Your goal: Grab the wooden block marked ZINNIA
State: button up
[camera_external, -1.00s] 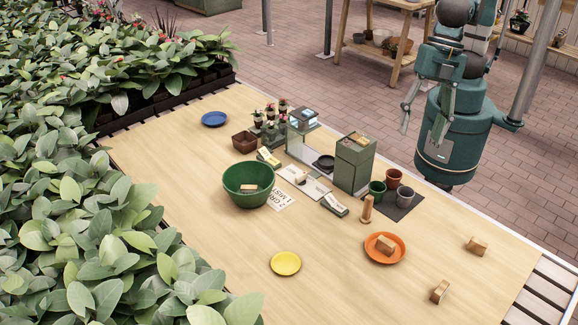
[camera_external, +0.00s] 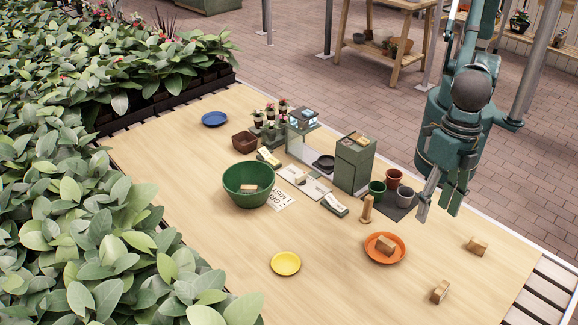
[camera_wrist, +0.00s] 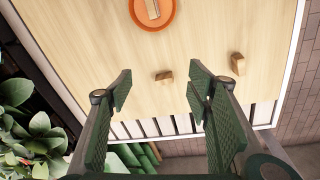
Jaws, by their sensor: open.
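Several plain wooden blocks are in view; I cannot read ZINNIA on any of them. One block (camera_external: 477,246) lies near the table's right edge and also shows in the wrist view (camera_wrist: 238,64). Another block (camera_external: 439,291) lies nearer the front right corner and shows in the wrist view (camera_wrist: 164,77). A third (camera_external: 385,244) rests on the orange plate (camera_external: 371,257). Another block (camera_external: 249,188) is inside the green bowl (camera_external: 238,199), and one (camera_external: 367,208) stands upright. My gripper (camera_external: 438,207) is open and empty, above the table's right edge, fingers pointing down.
A green box (camera_external: 353,168) and several cups (camera_external: 393,178) stand left of my gripper. A yellow plate (camera_external: 285,264) lies at the front and a blue plate (camera_external: 214,119) at the back. Leafy plants (camera_external: 70,190) line the left side.

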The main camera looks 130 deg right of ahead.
aim_at(442, 288)
jog(key=w+a+f+n, duration=0.1)
jog(key=a+f, duration=0.2)
jog(key=f, duration=0.1)
jog(key=w+a+f+n+g, duration=0.1)
jog(key=a+f, duration=0.2)
jog(key=f, duration=0.1)
jog(key=w+a+f+n, duration=0.1)
jog(key=a+f, duration=0.3)
jog(key=shift+w+f+n+h, duration=0.2)
jog(key=shift+n+h, duration=0.1)
jog(key=shift+n, duration=0.1)
jog(key=shift+f, duration=1.25)
jog(key=shift+f, duration=0.1)
jog(key=shift+w+f+b, duration=0.15)
jog(key=shift+f+b, duration=0.6)
jog(key=shift+f, duration=1.8)
jog(key=shift+c, duration=0.2)
jog(key=c, duration=0.8)
